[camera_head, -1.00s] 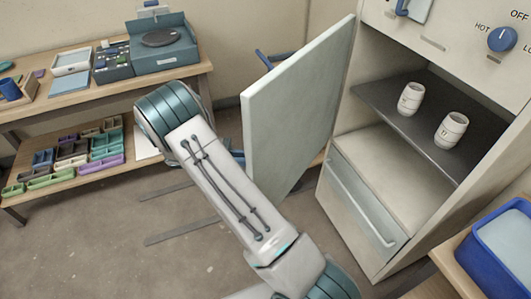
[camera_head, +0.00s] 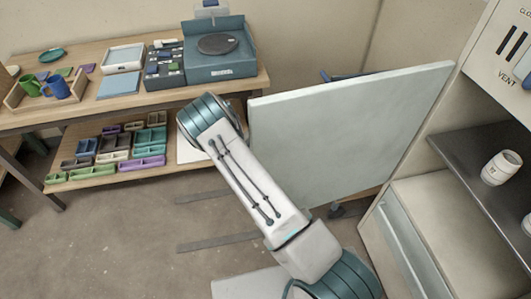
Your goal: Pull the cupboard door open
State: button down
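The cupboard door (camera_head: 345,125) is a pale grey-green panel standing wide open, hinged at the right on the cream cupboard (camera_head: 440,195). A bit of a blue handle (camera_head: 326,77) shows above its top edge, on the far face. My arm reaches across the near side of the door, with its teal joint by the door's free left edge. My gripper is hidden behind the arm and door, so its hold cannot be seen. Inside the cupboard, a white cup (camera_head: 501,168) stands on a dark shelf (camera_head: 480,150), and part of a second cup (camera_head: 527,224) shows at the right edge.
A wooden workbench (camera_head: 110,112) at the back left carries a teal wheel unit (camera_head: 212,62), trays and mugs. Its lower shelf holds several coloured bins (camera_head: 110,150). A drawer front (camera_head: 405,245) sits low in the cupboard. The floor (camera_head: 110,235) at left is clear.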

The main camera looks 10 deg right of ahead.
jog(key=shift+w, duration=0.3)
